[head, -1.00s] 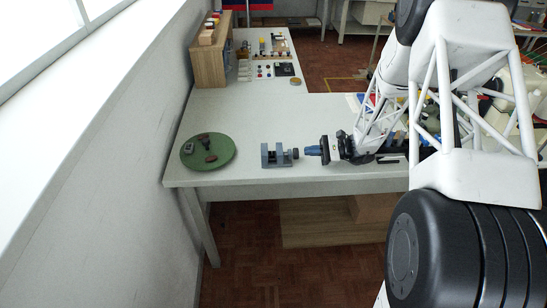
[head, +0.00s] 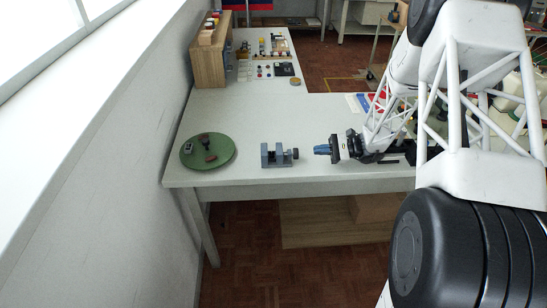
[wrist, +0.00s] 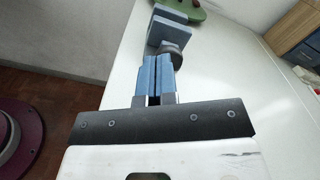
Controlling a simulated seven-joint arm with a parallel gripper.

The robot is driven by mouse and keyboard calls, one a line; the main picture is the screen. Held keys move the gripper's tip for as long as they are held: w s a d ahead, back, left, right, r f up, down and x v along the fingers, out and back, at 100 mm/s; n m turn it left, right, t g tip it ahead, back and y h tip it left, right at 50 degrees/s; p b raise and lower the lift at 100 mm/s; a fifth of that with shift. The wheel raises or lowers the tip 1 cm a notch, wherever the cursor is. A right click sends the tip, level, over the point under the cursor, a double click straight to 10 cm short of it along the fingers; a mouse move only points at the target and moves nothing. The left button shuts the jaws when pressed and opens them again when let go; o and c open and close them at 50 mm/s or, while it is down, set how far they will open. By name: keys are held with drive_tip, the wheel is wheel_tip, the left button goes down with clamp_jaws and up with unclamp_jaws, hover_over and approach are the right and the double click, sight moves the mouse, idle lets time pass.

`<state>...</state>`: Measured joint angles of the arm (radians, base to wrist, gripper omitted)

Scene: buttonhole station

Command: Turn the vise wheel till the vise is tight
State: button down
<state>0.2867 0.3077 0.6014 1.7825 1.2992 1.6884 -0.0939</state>
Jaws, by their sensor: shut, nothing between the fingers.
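The small blue-grey vise (head: 276,155) sits on the white table near its front edge. Its dark wheel (head: 295,153) is on the vise's right end, facing my gripper. My gripper (head: 316,149) is to the right of the wheel, apart from it, with its blue fingers pointing left at it. The fingers are together with nothing between them. In the wrist view, the fingers (wrist: 157,75) lie side by side, with the wheel (wrist: 172,54) just beyond their tips and the vise jaws (wrist: 166,28) behind it. The gap between the vise jaws is hard to judge.
A round green mat (head: 222,160) with several small dark items lies left of the vise. A wooden shelf box (head: 208,62) and small parts stand at the back left. The table (head: 270,112) behind the vise is clear.

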drive_tip(key=shift+s+a+r+g, duration=0.25)
drive_tip(key=shift+s+r+g, duration=0.1)
drive_tip(key=shift+r, duration=0.3)
drive_tip(key=s+a+r+n+g+h, duration=0.1)
drive_tip(key=s+a+r+n+h, duration=0.15)
drive_tip(key=s+r, duration=0.35)
drive_tip(key=s+a+r+n+g+h, duration=0.2)
drive_tip(key=s+r+h, duration=0.2)
drive_tip(key=s+r, duration=0.2)
drive_tip(key=s+d+r+n+t+h, duration=0.1)
drive_tip(key=s+r+n+t+h, duration=0.2)
drive_tip(key=s+r, duration=0.5)
drive_tip(key=s+r+n+t+h, duration=0.1)
drive_tip(key=s+r+n+h, duration=0.15)
drive_tip(key=s+h, duration=0.6)
drive_tip(key=w+a+f+m+g+y, duration=0.1)
drive_tip(key=w+f+m+g+y, duration=0.25)
drive_tip(key=w+y, duration=0.45)
drive_tip(key=w+d+f+m+t+y, duration=0.1)
drive_tip(key=w+d+f+m+y, duration=0.1)
drive_tip(key=w+f, duration=0.5)
drive_tip(key=w+d+f+m+t+y, duration=0.1)
drive_tip(key=w+d+f+m+y, duration=0.1)
drive_tip(key=w+f+y, duration=0.2)
drive_tip(key=w+d+f+m+t+y, duration=0.1)
drive_tip(key=w+f+y, duration=0.3)
drive_tip(key=w+f, duration=0.6)
drive_tip(key=shift+w+d+m, duration=0.6)
drive_tip(key=shift+w+m, duration=0.2)
drive_tip(key=shift+m, duration=0.05)
